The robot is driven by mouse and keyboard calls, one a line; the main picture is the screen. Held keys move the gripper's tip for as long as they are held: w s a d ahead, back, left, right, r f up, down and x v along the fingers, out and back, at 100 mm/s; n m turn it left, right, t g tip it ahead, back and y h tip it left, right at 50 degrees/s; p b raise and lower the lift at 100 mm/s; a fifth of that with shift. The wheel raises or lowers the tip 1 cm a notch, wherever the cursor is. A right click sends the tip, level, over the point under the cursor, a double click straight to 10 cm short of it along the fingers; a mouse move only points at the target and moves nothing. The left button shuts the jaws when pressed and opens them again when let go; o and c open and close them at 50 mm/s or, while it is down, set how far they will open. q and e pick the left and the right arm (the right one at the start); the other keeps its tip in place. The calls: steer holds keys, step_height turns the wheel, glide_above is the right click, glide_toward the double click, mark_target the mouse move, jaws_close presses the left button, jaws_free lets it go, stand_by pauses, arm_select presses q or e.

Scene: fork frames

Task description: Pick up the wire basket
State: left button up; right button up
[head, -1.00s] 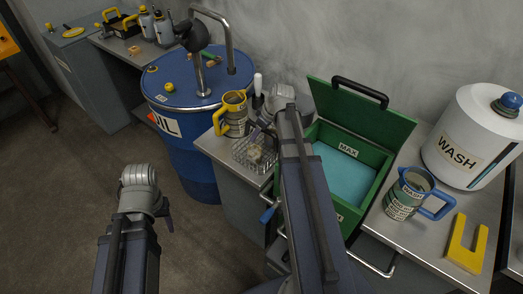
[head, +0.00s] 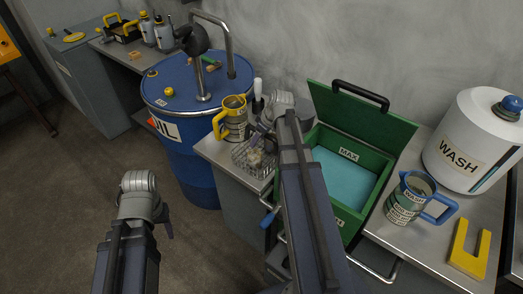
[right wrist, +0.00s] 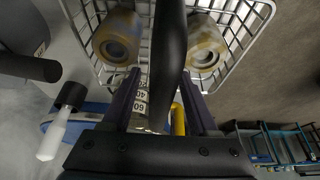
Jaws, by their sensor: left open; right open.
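The wire basket (head: 239,160) stands on the metal counter, left of the green tub, partly hidden by my right arm. Round, tan parts with dark centres lie inside it. In the right wrist view the basket's wire mesh (right wrist: 85,18) fills the top. My right gripper (head: 264,133) is over the basket. Its two fingers, in the right wrist view (right wrist: 163,88), are apart, with a thick black bar (right wrist: 170,45), apparently the basket's handle, between them. Contact with the bar cannot be told. My left gripper (head: 164,222) is open, low over the floor, away from the counter.
A yellow-handled mug (head: 234,118) stands just behind the basket. The green tub (head: 372,185) with blue liquid and raised lid is close on its right. A blue mug (head: 408,200), a wash canister (head: 475,140) and a yellow U-shaped piece (head: 468,250) are further right. A blue oil drum (head: 185,100) stands left.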

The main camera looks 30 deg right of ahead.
jaws_close()
stand_by(0.3)
stand_by(1.1)
